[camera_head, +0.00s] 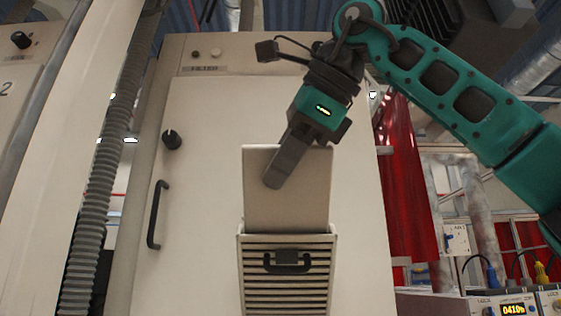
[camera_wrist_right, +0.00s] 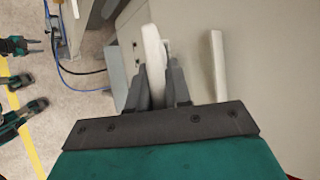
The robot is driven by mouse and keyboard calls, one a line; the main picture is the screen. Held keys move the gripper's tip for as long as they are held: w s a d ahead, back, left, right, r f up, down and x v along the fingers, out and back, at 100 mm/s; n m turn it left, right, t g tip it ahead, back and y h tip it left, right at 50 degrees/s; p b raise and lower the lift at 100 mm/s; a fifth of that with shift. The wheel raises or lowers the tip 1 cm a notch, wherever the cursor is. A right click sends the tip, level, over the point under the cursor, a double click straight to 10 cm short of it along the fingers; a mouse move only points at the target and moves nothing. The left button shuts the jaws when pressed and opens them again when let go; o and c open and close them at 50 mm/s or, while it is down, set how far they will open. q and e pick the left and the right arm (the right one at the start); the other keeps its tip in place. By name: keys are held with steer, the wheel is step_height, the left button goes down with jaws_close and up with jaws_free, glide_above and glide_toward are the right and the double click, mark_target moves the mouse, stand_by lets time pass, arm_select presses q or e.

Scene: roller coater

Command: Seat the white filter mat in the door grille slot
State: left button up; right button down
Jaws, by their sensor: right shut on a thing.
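The white filter mat (camera_head: 258,205) is a flat pale panel standing upright in front of the cabinet door, directly above the door grille (camera_head: 288,292). Its lower edge meets the top rim of the grille; I cannot tell how deep it sits in the slot. My right gripper (camera_head: 275,183) comes down from above and is shut on the mat's upper part. In the right wrist view the mat (camera_wrist_right: 153,60) shows edge-on between the two fingers of the right gripper (camera_wrist_right: 158,75). My left gripper cannot be made out in the head view.
The grille has a black latch handle (camera_head: 287,262). The door (camera_head: 205,215) carries a black knob (camera_head: 172,139) and a black bar handle (camera_head: 157,215) on the left. A ribbed hose (camera_head: 90,210) runs further left. Red curtains (camera_head: 405,190) hang at the right.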

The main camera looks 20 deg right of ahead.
mark_target(281, 200)
steer(key=shift+w+f, duration=0.15)
steer(key=shift+f, duration=0.05)
steer(key=shift+w+d+f, duration=0.1)
steer(key=shift+w+f, duration=0.1)
steer(key=shift+w+d+f+b, duration=0.15)
steer(key=shift+w+f+b, duration=0.15)
steer(key=shift+w+f, duration=0.25)
steer(key=shift+w+d+f, duration=0.25)
steer(key=shift+w+f, duration=0.55)
steer(key=shift+f, duration=0.2)
steer(key=shift+w+d+f+b, duration=0.25)
steer(key=shift+w+f+b, duration=0.25)
steer(key=shift+w+f, duration=0.55)
steer(key=shift+w+d+f, duration=0.15)
steer(key=shift+w+f, duration=0.2)
steer(key=shift+f, duration=0.2)
steer(key=shift+w+d+f, duration=0.1)
steer(key=shift+w+f, duration=0.2)
steer(key=shift+f, duration=0.2)
steer(key=c, duration=1)
jaws_free()
steer(key=shift+w+f, duration=0.1)
steer(key=shift+w, duration=0.05)
